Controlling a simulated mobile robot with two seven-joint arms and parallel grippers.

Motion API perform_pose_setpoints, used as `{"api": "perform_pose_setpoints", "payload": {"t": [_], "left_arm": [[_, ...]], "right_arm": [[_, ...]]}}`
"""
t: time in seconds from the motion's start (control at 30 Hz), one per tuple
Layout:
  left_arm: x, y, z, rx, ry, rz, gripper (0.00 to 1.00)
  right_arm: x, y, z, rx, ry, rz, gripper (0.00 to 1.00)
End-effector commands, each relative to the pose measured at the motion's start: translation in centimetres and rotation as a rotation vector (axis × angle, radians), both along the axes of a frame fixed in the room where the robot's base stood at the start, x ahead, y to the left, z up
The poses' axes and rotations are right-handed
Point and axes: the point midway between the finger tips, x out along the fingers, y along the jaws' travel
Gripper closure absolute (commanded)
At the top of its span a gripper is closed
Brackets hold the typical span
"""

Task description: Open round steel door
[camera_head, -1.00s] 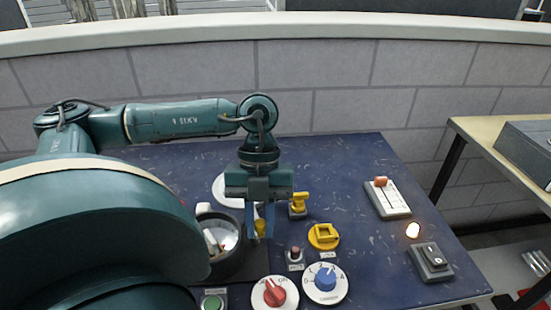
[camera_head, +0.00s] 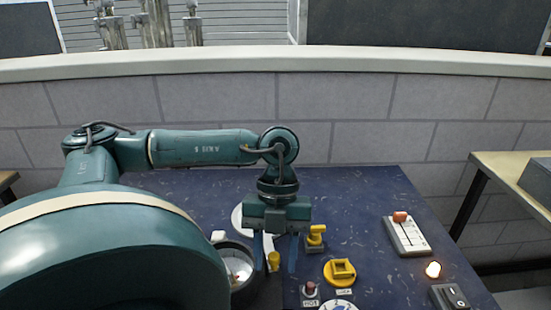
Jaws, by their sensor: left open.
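My left gripper (camera_head: 275,254) points down over the blue panel (camera_head: 360,210), its two blue fingers spread apart. A small yellow piece (camera_head: 274,262) shows between the fingers; I cannot tell whether they touch it. Just left of it is a round dark-rimmed housing (camera_head: 240,290) with a pale interior, partly hidden by my arm. A pale round disc (camera_head: 238,218), which may be the steel door, shows behind the gripper and is mostly covered. My right gripper is not in view.
A slider box (camera_head: 407,236), a lit lamp (camera_head: 433,269) and a rocker switch (camera_head: 449,297) stand farther right. A grey wall (camera_head: 350,115) rises behind.

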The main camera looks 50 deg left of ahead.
Motion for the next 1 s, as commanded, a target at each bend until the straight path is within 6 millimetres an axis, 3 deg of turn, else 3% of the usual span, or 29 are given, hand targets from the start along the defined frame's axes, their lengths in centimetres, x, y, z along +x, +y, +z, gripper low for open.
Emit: {"api": "perform_pose_setpoints", "payload": {"t": [0.23,0.7,1.0], "left_arm": [[0.6,0.5,1.8,0.001,-0.003,0.002,0.59],[3.2,3.0,10.9,-0.002,-0.002,0.000,0.59],[3.6,3.6,12.2,-0.001,-0.001,0.000,0.59]], "right_arm": [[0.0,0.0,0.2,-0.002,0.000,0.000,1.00],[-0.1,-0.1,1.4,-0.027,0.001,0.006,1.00],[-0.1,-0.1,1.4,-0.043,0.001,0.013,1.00]]}}
